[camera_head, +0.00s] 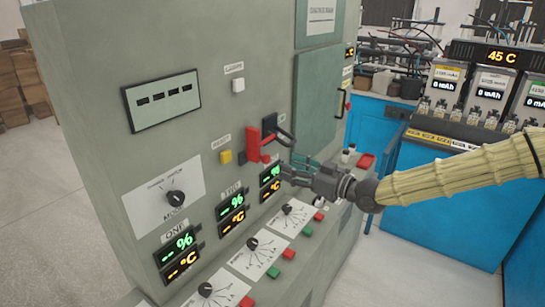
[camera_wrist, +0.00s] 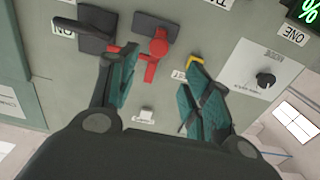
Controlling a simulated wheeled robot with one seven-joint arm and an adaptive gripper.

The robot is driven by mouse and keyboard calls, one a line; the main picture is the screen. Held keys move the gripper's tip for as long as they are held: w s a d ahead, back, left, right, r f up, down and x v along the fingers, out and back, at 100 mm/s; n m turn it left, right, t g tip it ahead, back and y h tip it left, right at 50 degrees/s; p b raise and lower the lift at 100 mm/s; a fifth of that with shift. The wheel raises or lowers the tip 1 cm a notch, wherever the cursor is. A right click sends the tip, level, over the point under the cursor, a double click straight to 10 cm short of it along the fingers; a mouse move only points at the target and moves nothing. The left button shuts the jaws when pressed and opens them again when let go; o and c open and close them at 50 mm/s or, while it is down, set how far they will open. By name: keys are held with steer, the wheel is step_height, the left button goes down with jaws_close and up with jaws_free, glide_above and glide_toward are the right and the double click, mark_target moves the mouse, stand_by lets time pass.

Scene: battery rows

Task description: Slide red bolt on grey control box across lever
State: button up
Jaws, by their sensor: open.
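The grey control box (camera_head: 90,60) fills the left and middle of the head view. Its red bolt (camera_head: 254,146) sits on a dark plate on the front face, and it also shows in the wrist view (camera_wrist: 158,46). A black lever (camera_head: 284,136) is just right of the bolt; in the wrist view the lever (camera_wrist: 78,27) is left of it. My gripper (camera_head: 285,168) is below and right of the bolt in the head view. In the wrist view my gripper's teal-padded fingers (camera_wrist: 160,60) are spread, with the red bolt showing between and beyond their tips. Contact cannot be told.
A yellow button (camera_head: 225,156) and a white button (camera_head: 238,85) are near the bolt. Dials, red and green buttons and percent displays (camera_head: 231,206) lie below.

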mark_target(269, 159)
steer(key=p+x, duration=0.2)
steer(key=x, duration=0.3)
steer(key=shift+w+f, duration=0.15)
steer(key=shift+w, duration=0.15)
steer(key=shift+w+a, duration=0.15)
steer(key=shift+a, duration=0.2)
steer(key=shift+w+a+f+p, duration=0.15)
steer(key=shift+w+a+p, duration=0.15)
steer(key=shift+w+a, duration=0.3)
steer(key=shift+s, duration=0.1)
jaws_close()
